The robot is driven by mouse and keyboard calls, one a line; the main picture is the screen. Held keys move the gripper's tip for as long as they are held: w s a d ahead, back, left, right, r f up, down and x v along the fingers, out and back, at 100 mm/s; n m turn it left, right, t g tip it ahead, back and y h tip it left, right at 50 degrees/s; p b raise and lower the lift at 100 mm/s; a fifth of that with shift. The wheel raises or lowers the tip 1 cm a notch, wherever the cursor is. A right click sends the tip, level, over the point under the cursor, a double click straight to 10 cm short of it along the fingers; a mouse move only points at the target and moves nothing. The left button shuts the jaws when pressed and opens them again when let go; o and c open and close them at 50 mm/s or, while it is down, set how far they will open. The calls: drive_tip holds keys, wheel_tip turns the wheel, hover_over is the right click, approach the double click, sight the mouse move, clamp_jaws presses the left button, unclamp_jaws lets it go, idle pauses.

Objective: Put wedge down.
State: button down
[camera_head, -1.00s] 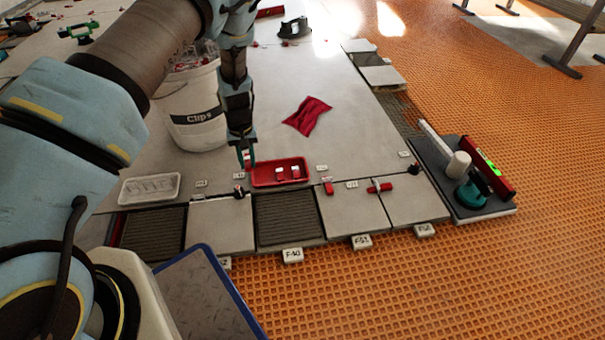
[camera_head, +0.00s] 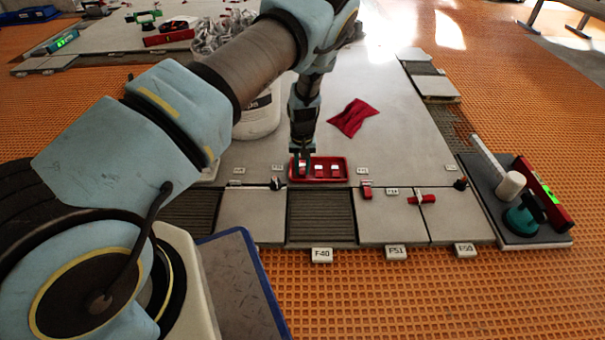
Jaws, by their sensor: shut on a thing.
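A red tray (camera_head: 343,179) lies on the large grey tiles in the middle. Two wedges, red with white tops, lie in it: one near the middle (camera_head: 319,170) and one to the right (camera_head: 334,170). My gripper (camera_head: 302,168) points down at the tray's left end. It is shut on a small red and white wedge (camera_head: 303,169), mostly hidden by the fingers. I cannot tell whether this wedge touches the tray floor.
A white bucket (camera_head: 260,115) stands behind my arm, left of the tray. A red cloth (camera_head: 352,118) lies behind. In front are tiles with clips and an open ribbed bed (camera_head: 320,215). A dark board (camera_head: 500,215) with tools lies right.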

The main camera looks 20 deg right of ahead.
drive_tip(key=shift+f, duration=0.4)
drive_tip(key=shift+f, duration=0.15)
drive_tip(key=c, duration=0.7)
unclamp_jaws()
